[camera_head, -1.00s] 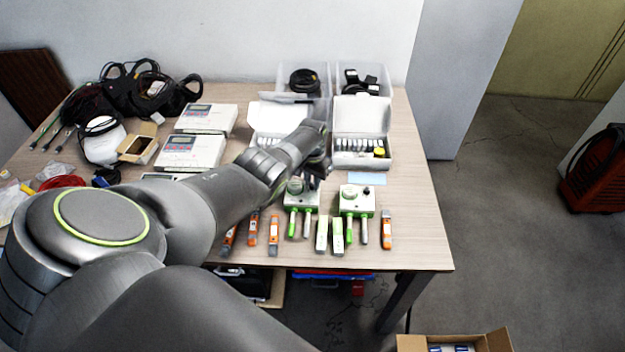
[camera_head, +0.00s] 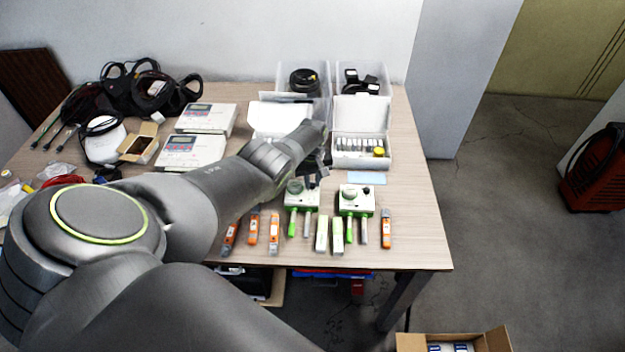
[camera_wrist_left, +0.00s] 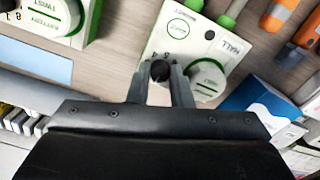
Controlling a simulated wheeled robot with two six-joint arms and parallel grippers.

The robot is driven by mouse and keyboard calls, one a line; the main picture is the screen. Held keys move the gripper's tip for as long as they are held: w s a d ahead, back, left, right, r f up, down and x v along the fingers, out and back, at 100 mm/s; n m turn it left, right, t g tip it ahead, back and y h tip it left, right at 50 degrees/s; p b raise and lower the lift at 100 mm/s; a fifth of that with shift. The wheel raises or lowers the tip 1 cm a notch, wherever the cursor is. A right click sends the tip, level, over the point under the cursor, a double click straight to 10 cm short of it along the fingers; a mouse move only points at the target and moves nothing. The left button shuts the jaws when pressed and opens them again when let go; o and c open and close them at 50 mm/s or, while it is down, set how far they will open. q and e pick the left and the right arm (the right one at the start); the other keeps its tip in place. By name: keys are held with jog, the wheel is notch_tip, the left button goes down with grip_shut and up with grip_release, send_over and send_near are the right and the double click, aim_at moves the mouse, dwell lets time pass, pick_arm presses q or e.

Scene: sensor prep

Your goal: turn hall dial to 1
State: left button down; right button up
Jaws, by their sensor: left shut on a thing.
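The hall sensor box (camera_head: 293,198) is a white unit on the table with a large round cap, green edging and two probes toward the front. In the left wrist view its HALL label (camera_wrist_left: 229,47) is readable. Its small black dial knob (camera_wrist_left: 160,70) sits beside printed digits, of which 4 and 5 show. My left gripper (camera_wrist_left: 161,74) is shut on this knob from above; it also shows in the head view (camera_head: 313,181), partly hidden by my arm. The knob's pointer and the other digits cannot be made out. My right gripper is not in view.
A similar white sensor box (camera_head: 350,204) stands just right of it, with its own black knob (camera_head: 366,190). Several orange-grey sticks (camera_head: 386,229) lie along the front edge. Behind stand an open white case (camera_head: 361,157) and white meters (camera_head: 190,152). A blue card (camera_head: 367,178) lies nearby.

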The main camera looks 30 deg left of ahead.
pick_arm(q)
jog(key=shift+n, duration=0.6)
jog(key=c, duration=1.6)
grip_release()
jog(key=shift+o, duration=0.2)
jog(key=shift+r, duration=0.1)
notch_tip(320, 180, up, 9)
jog(key=p, duration=0.6)
notch_tip(320, 180, up, 8)
send_over(312, 184)
jog(key=shift+w+r, duration=0.1)
